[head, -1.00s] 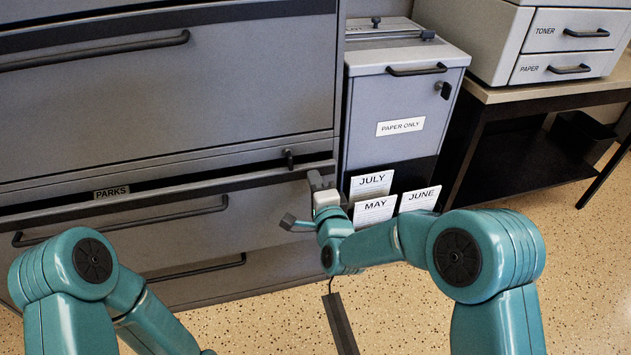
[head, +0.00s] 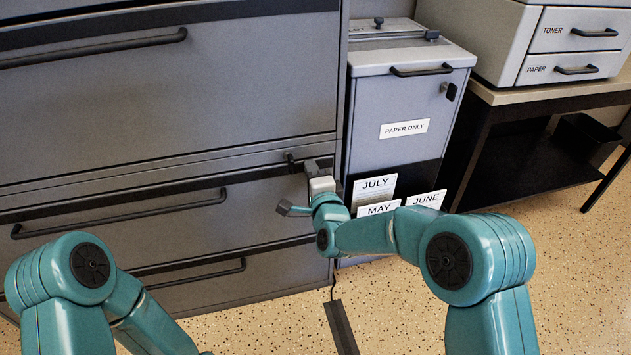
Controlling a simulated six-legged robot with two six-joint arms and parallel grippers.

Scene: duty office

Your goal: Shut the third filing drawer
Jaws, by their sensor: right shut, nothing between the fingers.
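The grey filing cabinet fills the left of the head view. The drawer that I take to be the third (head: 260,205) has a long dark handle and sits under the wide drawer front above. Its front looks about flush with the cabinet, with no open gap showing along its top edge. My right gripper (head: 318,168) is shut and empty at the upper right corner of this drawer front, against or very close to it. Contact is hard to tell. My left arm shows at the lower left, but its gripper is out of view.
A grey paper bin (head: 404,100) stands just right of the cabinet, with July (head: 375,187), May and June cards at its front. A dark-framed table (head: 545,92) bears a printer (head: 575,45). A dark strip (head: 341,328) lies on the open speckled floor.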

